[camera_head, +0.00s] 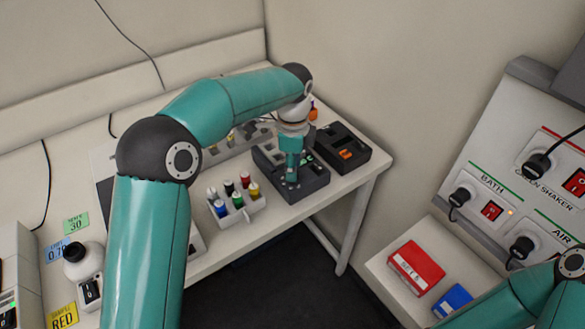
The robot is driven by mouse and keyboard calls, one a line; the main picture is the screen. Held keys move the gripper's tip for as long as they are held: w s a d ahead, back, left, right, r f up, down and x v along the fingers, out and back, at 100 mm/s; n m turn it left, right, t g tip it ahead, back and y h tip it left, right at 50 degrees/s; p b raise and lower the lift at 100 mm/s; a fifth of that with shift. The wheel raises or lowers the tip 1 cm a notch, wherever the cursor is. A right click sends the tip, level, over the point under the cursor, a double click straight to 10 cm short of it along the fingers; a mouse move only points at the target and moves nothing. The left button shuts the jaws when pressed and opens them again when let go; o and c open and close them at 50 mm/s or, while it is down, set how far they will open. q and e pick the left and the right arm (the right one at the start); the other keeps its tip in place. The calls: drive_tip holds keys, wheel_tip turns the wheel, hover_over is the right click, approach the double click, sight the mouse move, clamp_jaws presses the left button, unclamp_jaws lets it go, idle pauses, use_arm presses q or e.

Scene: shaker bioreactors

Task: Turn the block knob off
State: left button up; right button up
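A dark grey block unit (314,184) stands on the white bench near its right end. My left gripper (291,180) points down over the top of this unit, with its fingertips at or just above the surface. The gripper covers that part of the unit, so I cannot make out a knob there or whether the fingers touch one. The fingers look close together, but they are too small to tell whether they are open or shut. Only links of my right arm show at the lower right; its gripper is out of view.
A white rack (238,211) of coloured-cap bottles stands left of the unit. A black device (344,146) with orange parts is just behind it to the right. A wall panel (505,210) with plugs and red switches is at right, above red (415,267) and blue boxes.

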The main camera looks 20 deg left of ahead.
use_arm(q)
drive_tip(key=shift+f, duration=0.6)
